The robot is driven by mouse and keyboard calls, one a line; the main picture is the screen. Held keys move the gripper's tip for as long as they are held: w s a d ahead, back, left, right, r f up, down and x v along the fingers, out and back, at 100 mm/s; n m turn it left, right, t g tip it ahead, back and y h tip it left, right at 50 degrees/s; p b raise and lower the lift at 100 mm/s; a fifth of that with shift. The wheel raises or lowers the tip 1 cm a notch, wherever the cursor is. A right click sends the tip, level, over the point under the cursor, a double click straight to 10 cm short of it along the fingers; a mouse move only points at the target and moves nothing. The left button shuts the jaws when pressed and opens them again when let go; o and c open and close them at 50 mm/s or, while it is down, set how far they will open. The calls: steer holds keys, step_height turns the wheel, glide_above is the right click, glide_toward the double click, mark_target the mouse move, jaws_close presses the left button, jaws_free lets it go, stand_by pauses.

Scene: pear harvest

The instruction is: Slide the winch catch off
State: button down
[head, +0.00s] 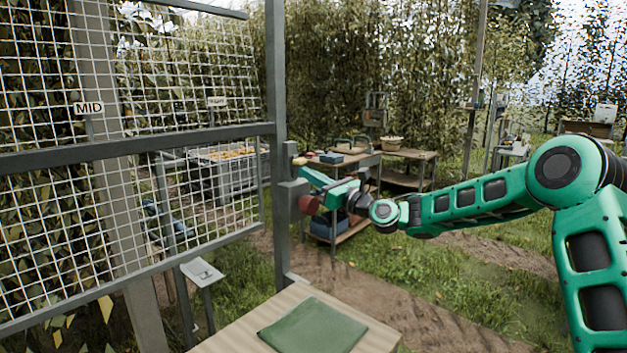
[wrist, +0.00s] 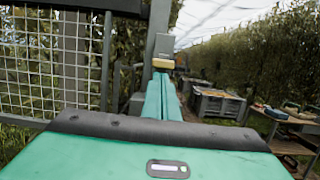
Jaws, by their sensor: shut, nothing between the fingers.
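My gripper (head: 306,172) is shut and empty, reaching left to the grey gate post (head: 278,120). In the wrist view its green fingers (wrist: 161,76) lie together, with tips at or just below a small yellowish piece (wrist: 162,63) under a grey block (wrist: 164,45). This piece may be the winch catch; I cannot tell for sure, nor whether the fingers touch it. In the head view a small tan piece (head: 300,161) shows just above the fingertips. A red round part (head: 308,204) sits below the gripper, beside the post.
A wooden table with a green cloth (head: 313,327) stands in front. A grey crate (head: 227,180) and workbenches (head: 408,154) stand behind. Grass and a dirt path are open below my arm.

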steer(key=shift+r, duration=0.1)
step_height(320, 180, up, 4)
steer(key=shift+f, duration=0.15)
